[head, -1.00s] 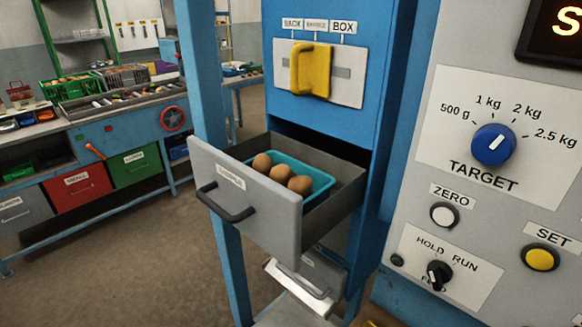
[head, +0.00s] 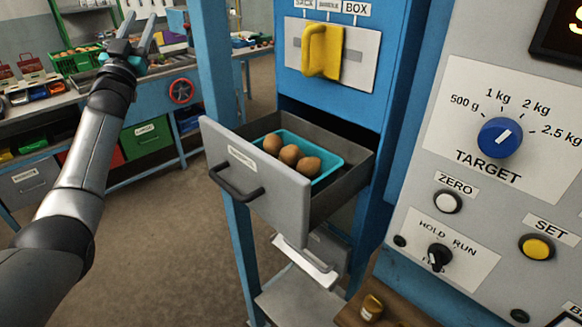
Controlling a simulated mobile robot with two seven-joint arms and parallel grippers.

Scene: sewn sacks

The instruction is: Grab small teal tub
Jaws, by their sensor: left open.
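The small teal tub (head: 327,166) sits inside the open grey drawer (head: 253,185) of the blue machine. It holds brown, potato-like round items (head: 289,155). My left gripper (head: 138,30) is raised at the upper left, with its fingers pointing up and apart. It is open and empty, well to the left of the drawer and not touching the tub. The lower part of the tub is hidden by the drawer front. My right gripper is not in view.
A yellow handle (head: 321,50) is on the blue machine above the drawer. A control panel with a blue dial (head: 500,138) stands at the right. A blue post (head: 216,90) rises just left of the drawer. A workbench with crates is behind my left arm.

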